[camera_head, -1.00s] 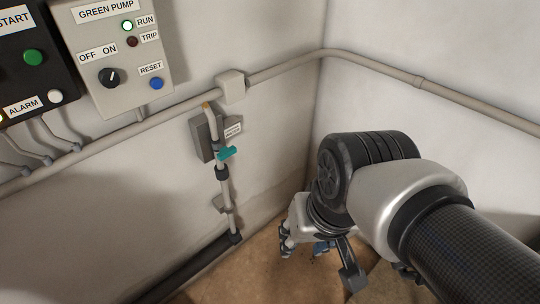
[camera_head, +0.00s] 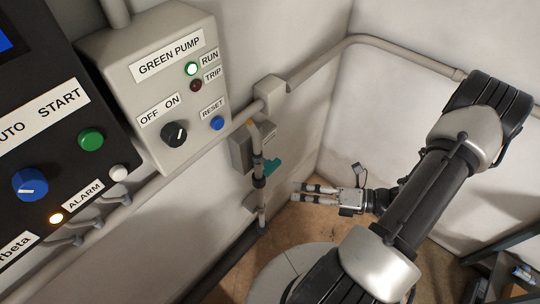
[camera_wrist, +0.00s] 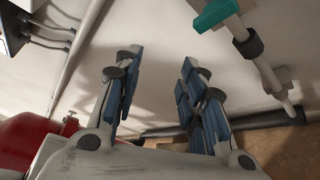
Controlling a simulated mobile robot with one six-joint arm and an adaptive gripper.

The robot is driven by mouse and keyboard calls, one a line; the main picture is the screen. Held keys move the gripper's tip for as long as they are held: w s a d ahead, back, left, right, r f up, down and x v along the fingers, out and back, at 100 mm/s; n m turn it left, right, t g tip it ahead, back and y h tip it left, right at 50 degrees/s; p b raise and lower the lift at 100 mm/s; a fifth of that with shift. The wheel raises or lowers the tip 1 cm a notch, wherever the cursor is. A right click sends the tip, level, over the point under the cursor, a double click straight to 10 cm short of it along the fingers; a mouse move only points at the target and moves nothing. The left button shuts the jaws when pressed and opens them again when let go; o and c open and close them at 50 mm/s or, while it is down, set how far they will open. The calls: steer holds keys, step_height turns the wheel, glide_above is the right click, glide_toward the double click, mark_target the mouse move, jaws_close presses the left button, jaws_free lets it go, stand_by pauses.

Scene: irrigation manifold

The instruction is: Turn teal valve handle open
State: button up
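The teal valve handle (camera_head: 272,166) sits on a thin vertical pipe (camera_head: 261,190) on the left wall, below the grey pump panel. It also shows in the wrist view, where the handle (camera_wrist: 215,14) is at the top right, out beyond my fingers and to their right. My gripper (camera_head: 299,193) is to the right of and below the handle in the head view, apart from it. In the wrist view my gripper (camera_wrist: 157,85) has its two blue-padded fingers spread, with only bare wall between them. Nothing touches the handle.
The Green Pump panel (camera_head: 150,80) and a black control panel (camera_head: 50,130) with knobs and buttons fill the left. A conduit (camera_head: 350,42) runs along both walls. A red rounded object (camera_wrist: 35,140) stands at lower left in the wrist view. A shelf (camera_head: 505,265) is at lower right.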

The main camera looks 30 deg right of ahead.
mark_target(275, 169)
steer(key=s+d+f+m+t+h+p, duration=0.2)
steer(key=d+f+m+t+h, duration=0.3)
steer(key=m, duration=0.6)
steer(key=shift+t+h, duration=0.3)
steer(key=shift+t, duration=0.2)
steer(key=x, duration=0.6)
steer(key=b+x, duration=0.1)
steer(key=x, duration=0.5)
steer(key=b+x, duration=0.1)
steer(key=x, duration=0.5)
steer(key=shift+s+a, duration=0.2)
steer(key=shift+a, duration=0.15)
steer(key=shift+c, duration=0.3)
jaws_close()
